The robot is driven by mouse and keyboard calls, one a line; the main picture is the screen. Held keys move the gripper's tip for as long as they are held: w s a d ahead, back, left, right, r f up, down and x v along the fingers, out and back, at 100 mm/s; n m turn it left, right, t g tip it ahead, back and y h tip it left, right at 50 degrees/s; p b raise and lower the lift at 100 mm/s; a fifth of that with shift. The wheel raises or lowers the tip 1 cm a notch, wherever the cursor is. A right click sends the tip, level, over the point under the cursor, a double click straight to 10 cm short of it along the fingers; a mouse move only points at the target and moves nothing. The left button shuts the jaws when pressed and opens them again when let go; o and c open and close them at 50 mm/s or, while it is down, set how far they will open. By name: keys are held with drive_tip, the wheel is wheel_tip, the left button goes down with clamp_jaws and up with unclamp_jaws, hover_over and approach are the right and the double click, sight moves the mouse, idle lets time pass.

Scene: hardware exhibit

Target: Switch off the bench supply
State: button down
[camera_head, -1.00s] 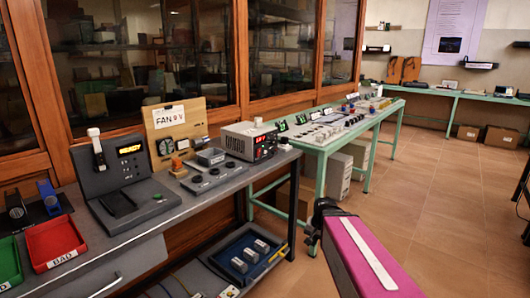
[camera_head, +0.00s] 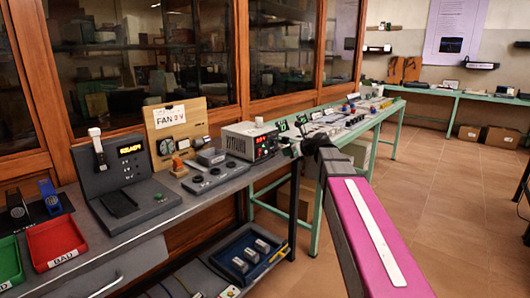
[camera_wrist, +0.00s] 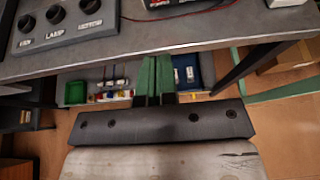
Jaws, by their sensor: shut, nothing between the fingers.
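The bench supply (camera_head: 248,141) is a grey box with a dark front and a lit red display, standing on the grey workbench beside the black knob panel. Its lower front edge shows at the top of the wrist view (camera_wrist: 172,4), cut off by the frame. Its switch is too small to make out.
The knob panel (camera_wrist: 66,24) sits left of the supply. A grey console (camera_head: 125,178) and red bin (camera_head: 56,241) stand further left. A lower shelf holds a blue tray (camera_head: 247,254). A green-framed table (camera_head: 345,133) adjoins at right.

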drive_tip(key=shift+a+f, duration=0.1)
approach(260, 150)
drive_tip(key=x, duration=0.2)
drive_tip(key=f+x, duration=0.1)
drive_tip(key=x, duration=0.3)
drive_tip(key=shift+w+f, duration=0.1)
drive_tip(key=shift+f, duration=0.2)
drive_tip(key=shift+w+a+r, duration=0.15)
drive_tip(key=shift+w+a, duration=0.05)
drive_tip(key=shift+w, duration=0.05)
drive_tip(key=shift+w+a+r+h, duration=0.25)
drive_tip(key=shift+a+h, duration=0.05)
drive_tip(key=shift+g, duration=0.3)
drive_tip(key=shift+r, duration=0.15)
drive_tip(key=shift+r, duration=0.6)
